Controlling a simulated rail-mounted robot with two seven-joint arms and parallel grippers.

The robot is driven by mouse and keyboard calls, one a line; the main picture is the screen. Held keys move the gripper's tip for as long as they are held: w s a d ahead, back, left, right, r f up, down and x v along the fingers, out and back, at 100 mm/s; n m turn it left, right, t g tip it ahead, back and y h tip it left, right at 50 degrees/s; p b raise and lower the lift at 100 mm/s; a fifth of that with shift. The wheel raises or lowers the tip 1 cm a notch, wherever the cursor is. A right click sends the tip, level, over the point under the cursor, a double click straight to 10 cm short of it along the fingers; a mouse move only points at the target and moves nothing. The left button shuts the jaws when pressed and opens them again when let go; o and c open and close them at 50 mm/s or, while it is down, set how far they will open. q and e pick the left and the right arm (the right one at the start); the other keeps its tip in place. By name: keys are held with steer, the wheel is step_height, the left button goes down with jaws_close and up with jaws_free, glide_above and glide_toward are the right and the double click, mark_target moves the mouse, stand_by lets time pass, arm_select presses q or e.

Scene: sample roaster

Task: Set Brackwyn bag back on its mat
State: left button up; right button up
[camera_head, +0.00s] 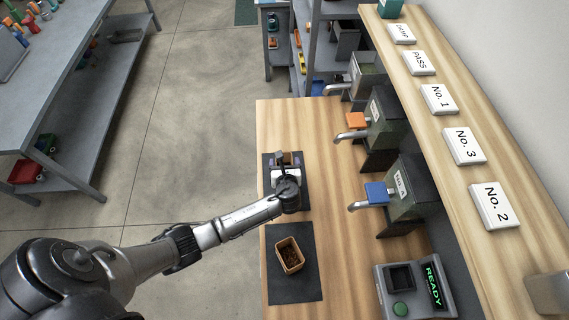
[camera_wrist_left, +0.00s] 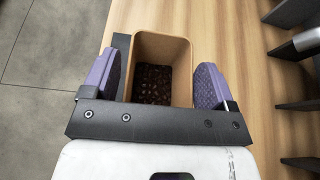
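My left gripper (camera_head: 287,163) is over the far dark mat (camera_head: 304,200) on the wooden counter. Its purple fingers stand on either side of an open tan bag (camera_wrist_left: 162,47) with dark beans inside. In the left wrist view the gripper (camera_wrist_left: 162,88) is spread wide, and a narrow strip of mat shows between the left finger and the bag. The bag looks upright at the mat; its base is hidden. A second open tan bag (camera_head: 290,254) with beans stands on the near dark mat (camera_head: 310,289). No bag name is readable. My right gripper is out of view.
A console reading READY (camera_head: 433,287) is at the near right. Labelled white blocks sit on the raised shelf (camera_head: 514,262). Wood between mats and machines is clear.

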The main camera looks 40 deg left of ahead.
arm_select(q)
steer(key=shift+o, duration=0.7)
steer(key=shift+r, duration=0.1)
steer(key=v, duration=1.2)
steer(key=shift+p, duration=0.35)
steer(key=s+d+r+n+g+h, duration=0.1)
steer(key=s+n+g+h, duration=0.2)
steer(key=s+n, duration=0.9)
steer(key=s+d+r+n+g+h, duration=0.1)
steer(key=s+d+n+g+h, duration=0.1)
steer(key=s+n+h, duration=0.4)
steer(key=shift+s+d+n+g+h, duration=0.15)
steer(key=shift+s+n+g+h, duration=0.2)
steer(key=shift+s+n, duration=2.85)
